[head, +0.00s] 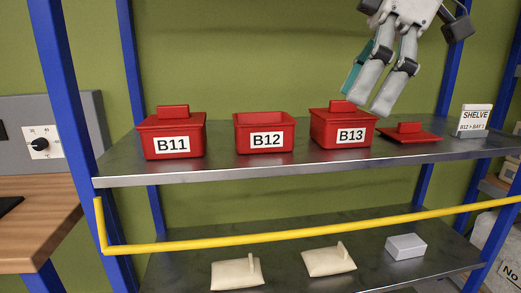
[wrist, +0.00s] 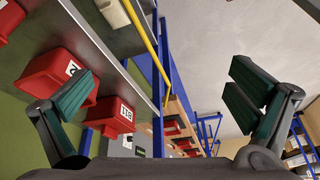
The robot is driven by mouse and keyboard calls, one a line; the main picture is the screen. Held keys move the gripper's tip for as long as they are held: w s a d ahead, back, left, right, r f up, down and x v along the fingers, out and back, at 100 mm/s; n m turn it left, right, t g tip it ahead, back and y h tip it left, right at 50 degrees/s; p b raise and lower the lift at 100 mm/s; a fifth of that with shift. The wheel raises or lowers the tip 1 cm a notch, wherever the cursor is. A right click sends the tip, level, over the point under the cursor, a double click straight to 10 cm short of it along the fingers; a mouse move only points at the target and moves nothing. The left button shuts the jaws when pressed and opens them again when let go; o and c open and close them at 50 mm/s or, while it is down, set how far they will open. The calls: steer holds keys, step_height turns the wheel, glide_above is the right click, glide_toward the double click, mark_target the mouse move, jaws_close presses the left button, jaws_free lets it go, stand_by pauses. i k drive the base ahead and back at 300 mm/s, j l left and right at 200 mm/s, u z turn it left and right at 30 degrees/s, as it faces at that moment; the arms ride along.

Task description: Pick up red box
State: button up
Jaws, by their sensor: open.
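Three red boxes stand in a row on the upper grey shelf in the head view: B11 (head: 190,132) at left with a lid on, B12 (head: 284,120) in the middle without a lid, and B13 (head: 325,127) at right with a lid on. A loose red lid (head: 410,129) lies right of B13. My gripper (head: 370,98) is above and close to B13, fingers pointing down; whether it touches cannot be told. In the wrist view my gripper (wrist: 163,85) has its fingers wide apart with nothing between them. B11 (wrist: 103,119) and another red box (wrist: 48,70) show at left there.
The upper shelf (head: 225,174) has a white sign (head: 474,121) at its right end. A yellow rail (head: 290,235) crosses below, in front of the lower shelf with two beige bags (head: 236,272) (head: 328,261) and a grey block (head: 406,247). Blue posts (head: 75,100) frame the rack.

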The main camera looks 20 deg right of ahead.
mark_target(272, 132)
steer(key=i+l+u, duration=0.2)
steer(key=i+l, duration=0.15)
steer(key=l, duration=0.25)
steer(key=i+l+u, duration=0.15)
steer(key=i, duration=0.3)
